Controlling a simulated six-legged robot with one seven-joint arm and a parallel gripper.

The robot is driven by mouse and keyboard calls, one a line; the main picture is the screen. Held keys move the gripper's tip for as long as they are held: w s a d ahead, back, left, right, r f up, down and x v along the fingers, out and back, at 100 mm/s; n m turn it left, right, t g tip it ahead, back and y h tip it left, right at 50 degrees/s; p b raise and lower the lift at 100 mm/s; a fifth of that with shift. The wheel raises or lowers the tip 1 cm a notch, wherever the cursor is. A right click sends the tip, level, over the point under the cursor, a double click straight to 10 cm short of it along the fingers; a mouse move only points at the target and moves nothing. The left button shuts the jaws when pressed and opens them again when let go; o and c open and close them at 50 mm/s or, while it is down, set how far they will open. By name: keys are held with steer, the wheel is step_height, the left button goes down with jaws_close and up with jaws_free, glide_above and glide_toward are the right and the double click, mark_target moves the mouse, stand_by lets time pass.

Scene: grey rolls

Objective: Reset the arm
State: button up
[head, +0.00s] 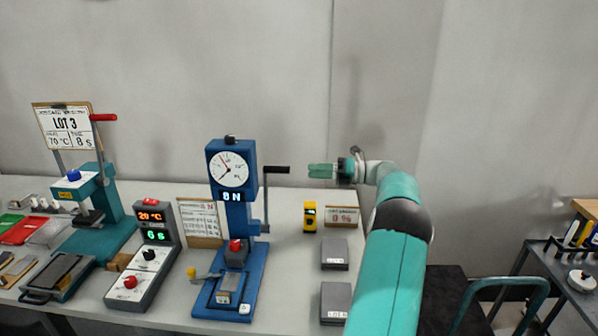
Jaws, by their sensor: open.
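My gripper (322,171) is in the head view, above the right part of the white table (289,210). Its teal fingers point left, toward the black crank handle of the blue dial press (245,255), and stay apart from it in the picture. The gap between the fingers is hard to see from this side, and nothing shows held in it. My teal arm reaches up from the bottom right and bends left at the wrist.
A control box (146,262) with red and green digits stands left of the dial press. A teal press (101,206) with a red lever is further left. A yellow device (310,216) and grey blocks (335,254) lie below my gripper. A dark cart (575,270) stands right.

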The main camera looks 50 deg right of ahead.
steer(key=shift+v, duration=0.9)
